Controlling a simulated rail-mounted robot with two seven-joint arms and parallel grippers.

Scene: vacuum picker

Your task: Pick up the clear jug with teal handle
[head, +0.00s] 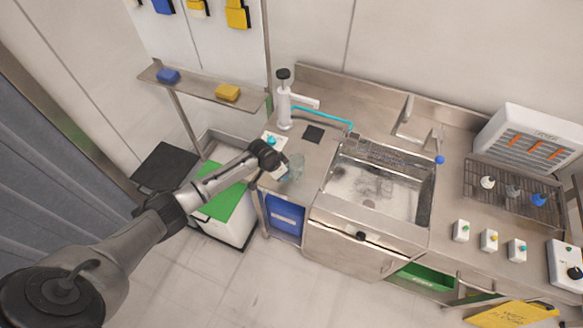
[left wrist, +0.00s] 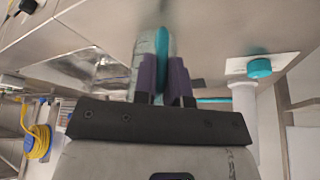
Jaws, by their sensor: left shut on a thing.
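The clear jug (head: 295,166) is at the left end of the steel counter, left of the sink. Its see-through body shows faintly in the head view. In the left wrist view, the jug body (left wrist: 143,50) and its teal handle (left wrist: 162,42) are straight ahead. My left gripper (head: 281,170) is at the jug's left side. In the left wrist view its purple fingers (left wrist: 166,78) are shut on the teal handle. I cannot tell whether the jug's base touches the counter. My right gripper is not in view.
A white pump column (head: 284,108) with a teal hose (head: 322,115) stands behind the jug. A teal-capped item (head: 271,140) is close to my left gripper. A dark square pad (head: 313,134) lies behind. The filled sink (head: 375,190) is to the right.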

